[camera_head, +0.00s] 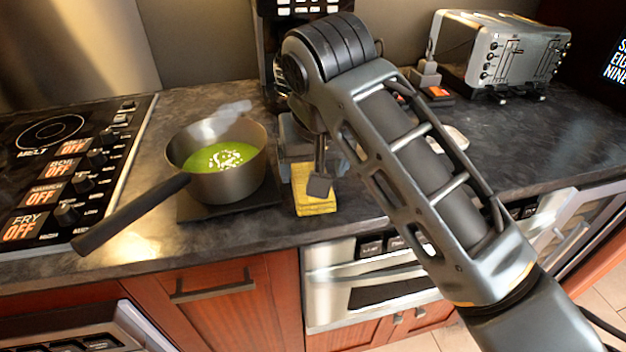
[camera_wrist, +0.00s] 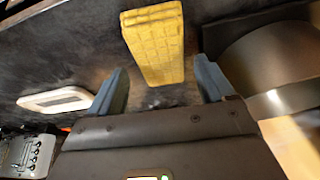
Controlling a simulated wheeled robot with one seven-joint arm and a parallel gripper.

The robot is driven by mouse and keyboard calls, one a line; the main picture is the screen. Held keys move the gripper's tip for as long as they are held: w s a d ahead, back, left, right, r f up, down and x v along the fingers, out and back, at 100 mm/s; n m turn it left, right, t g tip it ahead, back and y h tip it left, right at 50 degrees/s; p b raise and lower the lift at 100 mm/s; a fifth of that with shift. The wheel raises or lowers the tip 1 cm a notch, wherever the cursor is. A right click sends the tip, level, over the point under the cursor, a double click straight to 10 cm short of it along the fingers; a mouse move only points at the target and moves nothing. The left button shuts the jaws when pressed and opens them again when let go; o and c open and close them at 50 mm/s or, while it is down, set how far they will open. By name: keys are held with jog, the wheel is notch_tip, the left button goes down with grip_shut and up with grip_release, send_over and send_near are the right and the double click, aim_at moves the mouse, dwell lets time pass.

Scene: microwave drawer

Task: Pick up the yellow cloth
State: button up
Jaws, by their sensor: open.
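The yellow cloth (camera_head: 313,200) is a folded, block-like pad with a grid texture. It lies on the dark counter near its front edge, right of the pot. In the wrist view the cloth (camera_wrist: 155,45) lies beyond and between my two blue-grey fingers. My gripper (camera_wrist: 160,88) is open, with the fingers apart on either side of the cloth's near end. In the head view my gripper (camera_head: 319,186) is above the cloth and hides part of it. I cannot tell whether a finger touches the cloth.
A pot (camera_head: 228,182) of green soup stands close left of the cloth, its handle pointing front-left. A stove (camera_head: 62,170) is at the far left. A toaster (camera_head: 500,52) stands at the back right. A white oblong item (camera_wrist: 56,99) lies on the counter.

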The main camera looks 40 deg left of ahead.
jog(key=shift+x, duration=1.8)
jog(key=shift+c, duration=0.5)
jog(key=c, duration=0.7)
jog(key=shift+r, duration=0.5)
notch_tip(320, 180, up, 3)
jog(key=shift+a+f, duration=0.1)
jog(key=shift+f, duration=0.05)
jog(key=d+r, duration=0.7)
jog(key=d, duration=0.4)
jog(key=shift+w+d+r+b, duration=0.2)
jog(key=shift+w+d+b, duration=0.1)
jog(key=shift+d, duration=0.1)
